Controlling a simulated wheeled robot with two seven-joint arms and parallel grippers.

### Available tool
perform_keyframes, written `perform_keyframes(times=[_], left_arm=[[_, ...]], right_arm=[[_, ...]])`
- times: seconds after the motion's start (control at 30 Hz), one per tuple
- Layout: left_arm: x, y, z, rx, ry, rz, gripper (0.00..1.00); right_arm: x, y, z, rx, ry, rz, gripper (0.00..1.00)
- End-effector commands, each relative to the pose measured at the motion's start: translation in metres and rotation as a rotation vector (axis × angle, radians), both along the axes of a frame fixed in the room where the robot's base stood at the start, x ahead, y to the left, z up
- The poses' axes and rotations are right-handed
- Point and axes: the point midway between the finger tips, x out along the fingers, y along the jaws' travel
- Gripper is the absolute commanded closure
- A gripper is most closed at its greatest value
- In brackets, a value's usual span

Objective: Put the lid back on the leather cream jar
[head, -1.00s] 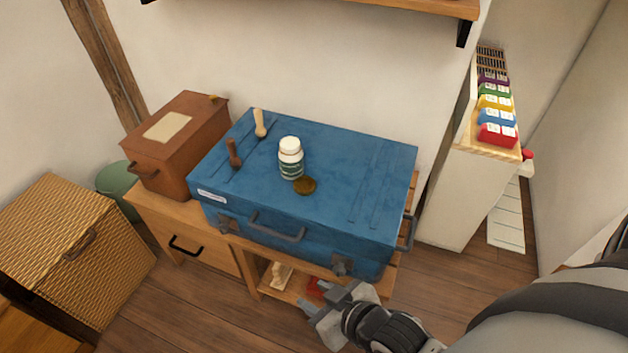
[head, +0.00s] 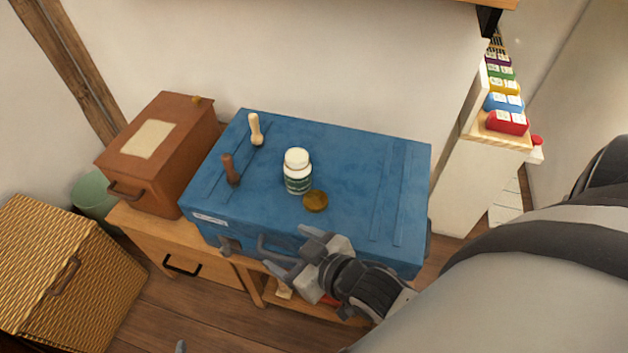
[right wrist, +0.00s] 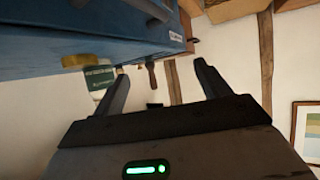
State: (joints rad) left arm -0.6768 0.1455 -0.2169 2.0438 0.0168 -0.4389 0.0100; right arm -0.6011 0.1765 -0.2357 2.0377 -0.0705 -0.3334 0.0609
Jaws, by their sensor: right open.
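The leather cream jar (head: 298,172), white-topped with a green label, stands upright on the blue trunk (head: 345,165). A round brown-gold lid (head: 315,201) lies on the trunk just in front and right of the jar, apart from my gripper. My right gripper (head: 289,247) is open and empty at the trunk's front edge, below and left of the lid. In the right wrist view, which is upside down, the lid (right wrist: 80,60) and jar (right wrist: 99,77) show beyond the left finger. A small grey tip (head: 180,346) at the bottom edge may be my left gripper; the rest is out of frame.
Two wooden-handled tools, one pale (head: 255,130) and one brown (head: 231,170), are on the trunk's left side. A brown box (head: 165,150) stands left of the trunk. A wicker chest (head: 65,265) is at lower left. The trunk's right half is clear.

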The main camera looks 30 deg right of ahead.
Motion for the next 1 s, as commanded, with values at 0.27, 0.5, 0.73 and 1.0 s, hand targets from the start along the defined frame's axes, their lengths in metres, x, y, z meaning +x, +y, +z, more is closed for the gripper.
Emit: perform_keyframes(times=[0.27,0.5,0.73,1.0], left_arm=[[0.009,-0.004,-0.011,-0.035,-0.033,0.005,0.29],[0.014,-0.007,-0.017,-0.072,-0.061,0.011,0.29],[0.015,-0.01,-0.021,-0.107,-0.07,0.02,0.29],[0.011,-0.012,-0.021,-0.125,-0.066,0.024,0.29]], right_arm=[[0.083,0.077,0.185,-0.104,-1.027,0.546,0.25],[0.031,0.11,0.158,-0.498,-1.236,1.64,0.25],[0.075,-0.024,0.105,-1.104,-0.425,2.167,0.25],[0.097,-0.116,0.13,-1.344,0.148,2.097,0.25]])
